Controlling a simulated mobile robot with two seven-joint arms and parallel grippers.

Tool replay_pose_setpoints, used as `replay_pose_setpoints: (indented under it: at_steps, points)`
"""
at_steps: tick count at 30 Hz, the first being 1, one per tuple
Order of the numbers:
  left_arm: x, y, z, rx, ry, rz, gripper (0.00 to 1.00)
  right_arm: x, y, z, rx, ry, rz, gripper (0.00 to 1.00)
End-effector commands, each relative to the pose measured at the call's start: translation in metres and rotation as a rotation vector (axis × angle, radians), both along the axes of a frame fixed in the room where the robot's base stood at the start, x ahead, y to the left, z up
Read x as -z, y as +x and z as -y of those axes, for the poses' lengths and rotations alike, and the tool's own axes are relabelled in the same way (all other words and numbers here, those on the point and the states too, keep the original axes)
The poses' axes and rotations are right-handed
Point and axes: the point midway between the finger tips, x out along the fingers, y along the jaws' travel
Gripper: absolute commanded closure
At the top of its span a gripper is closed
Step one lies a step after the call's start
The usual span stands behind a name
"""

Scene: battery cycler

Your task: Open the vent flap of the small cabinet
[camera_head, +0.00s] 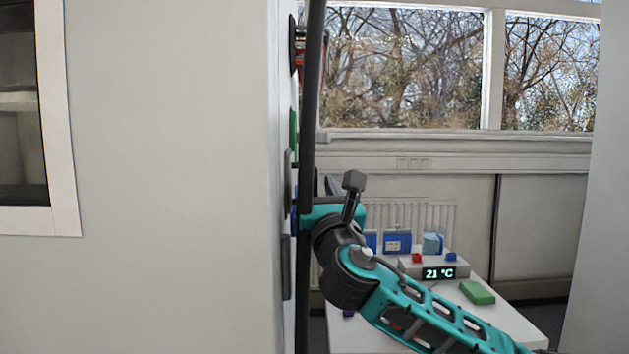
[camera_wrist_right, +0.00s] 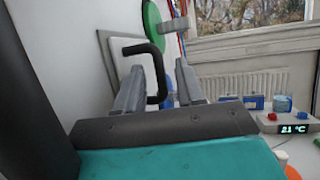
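In the right wrist view a pale flap panel (camera_wrist_right: 119,62) with a dark edge is set on the white wall of the cabinet (camera_wrist_right: 72,52). A black bent handle (camera_wrist_right: 161,78) stands out from it. My right gripper (camera_wrist_right: 159,66) is open, with its two grey fingers apart. The handle shows between the fingers; I cannot tell whether either touches it. Whether the flap is fully closed is unclear. In the head view the wall face with the flap is seen almost edge-on, and my right fingers are hidden. My left gripper is not in view.
A dark upright bar (camera_head: 309,110) stands before the wall in the head view. A white table (camera_head: 515,325) at right holds a temperature display (camera_head: 439,273), blue boxes (camera_head: 397,242) and a green block (camera_head: 477,292). A green round part (camera_wrist_right: 152,27) sits above the flap.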

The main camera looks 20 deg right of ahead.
Motion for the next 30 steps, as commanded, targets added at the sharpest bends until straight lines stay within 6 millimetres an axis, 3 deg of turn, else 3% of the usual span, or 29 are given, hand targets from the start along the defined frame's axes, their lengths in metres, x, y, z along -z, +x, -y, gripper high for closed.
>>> replay_pose_setpoints:
  at_steps: [6,17,30]
  points:
    - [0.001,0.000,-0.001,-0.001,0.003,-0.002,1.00,-0.009,0.020,0.001,0.000,0.000,0.000,0.62]
    - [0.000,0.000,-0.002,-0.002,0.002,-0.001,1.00,-0.010,0.024,0.002,-0.001,0.000,0.000,0.62]
    - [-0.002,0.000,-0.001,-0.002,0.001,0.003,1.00,-0.010,0.024,0.002,0.000,0.000,0.000,1.00]
